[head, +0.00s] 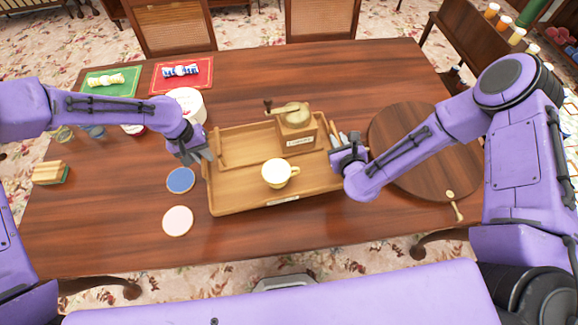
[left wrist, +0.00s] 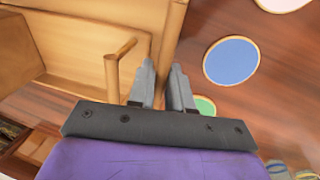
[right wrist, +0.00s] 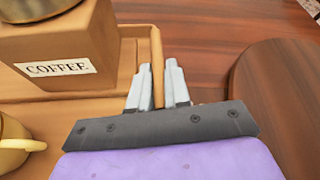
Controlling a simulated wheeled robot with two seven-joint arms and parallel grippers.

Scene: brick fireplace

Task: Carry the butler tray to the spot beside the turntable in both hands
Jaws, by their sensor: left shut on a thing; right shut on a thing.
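The wooden butler tray (head: 235,202) is in the middle of the table and carries a coffee grinder (head: 296,133) and a yellow cup (head: 276,174). My left gripper (head: 203,155) is shut on the tray's left side; the left wrist view shows the rim (left wrist: 172,35) running between its fingers (left wrist: 163,85). My right gripper (head: 340,140) is shut on the tray's right side; the right wrist view shows the wooden edge (right wrist: 156,50) between its fingers (right wrist: 158,85). The round wooden turntable (head: 420,170) is right of the tray, partly hidden by my right arm. I cannot tell whether the tray is lifted.
A blue coaster (head: 180,180) and a pink coaster (head: 177,221) lie left of the tray. A white tub (head: 187,103) stands behind my left gripper. Green (head: 97,84) and red (head: 165,83) mats lie at the back left.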

